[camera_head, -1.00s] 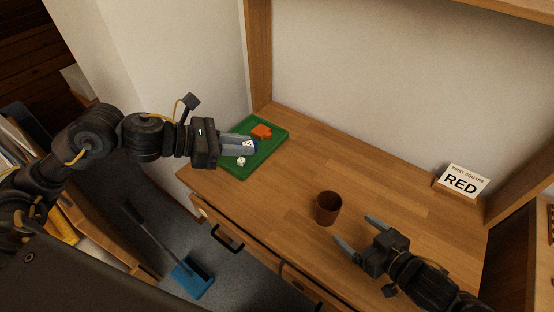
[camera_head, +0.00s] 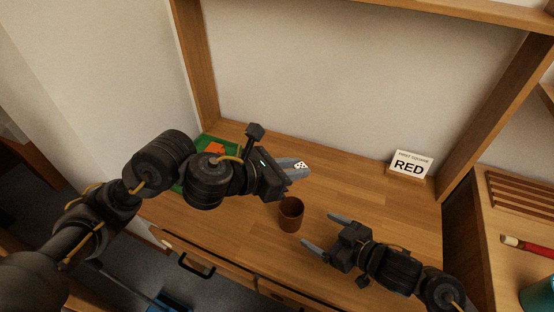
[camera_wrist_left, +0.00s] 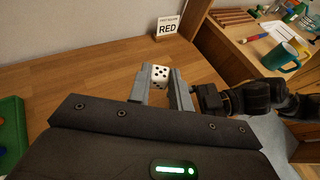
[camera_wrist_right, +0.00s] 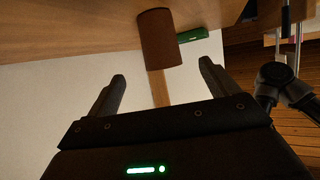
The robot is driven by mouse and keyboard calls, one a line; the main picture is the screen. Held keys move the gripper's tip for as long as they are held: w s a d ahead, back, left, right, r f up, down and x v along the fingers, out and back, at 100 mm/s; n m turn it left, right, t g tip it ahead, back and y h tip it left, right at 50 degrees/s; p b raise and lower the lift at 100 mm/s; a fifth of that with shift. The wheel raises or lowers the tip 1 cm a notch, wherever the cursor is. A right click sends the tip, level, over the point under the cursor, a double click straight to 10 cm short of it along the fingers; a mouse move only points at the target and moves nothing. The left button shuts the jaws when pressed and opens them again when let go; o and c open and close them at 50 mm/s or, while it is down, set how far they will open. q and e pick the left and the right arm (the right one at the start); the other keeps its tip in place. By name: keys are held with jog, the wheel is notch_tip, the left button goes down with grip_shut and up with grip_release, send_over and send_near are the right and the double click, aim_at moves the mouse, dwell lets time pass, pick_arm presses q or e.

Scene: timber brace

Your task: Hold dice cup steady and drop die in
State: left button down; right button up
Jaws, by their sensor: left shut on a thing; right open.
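The brown dice cup (camera_head: 291,214) stands upright on the wooden desk, and it also shows in the right wrist view (camera_wrist_right: 158,38). My left gripper (camera_head: 298,169) is shut on a white die (camera_head: 301,166) with black pips and holds it above the desk, behind the cup in the head view. The die shows between the fingertips in the left wrist view (camera_wrist_left: 160,74). My right gripper (camera_head: 323,233) is open and empty, its fingers pointing toward the cup but apart from it.
A green tray (camera_head: 229,142) with an orange piece (camera_head: 214,149) lies at the desk's left, partly hidden by my left arm. A sign reading RED (camera_head: 409,164) stands at the back right. The desk between is clear.

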jog(key=x, duration=1.2)
jog(key=shift+s+a, duration=0.1)
pick_arm(q)
jog(key=shift+w+a+n+t+y, duration=0.3)
jog(key=shift+w+a+n+t, duration=0.2)
jog(key=shift+w+a+t, duration=0.1)
pick_arm(e)
jog(key=c, duration=1.1)
pick_arm(q)
send_over(287, 198)
jog(key=s, duration=0.4)
jog(key=shift+f, duration=6.45)
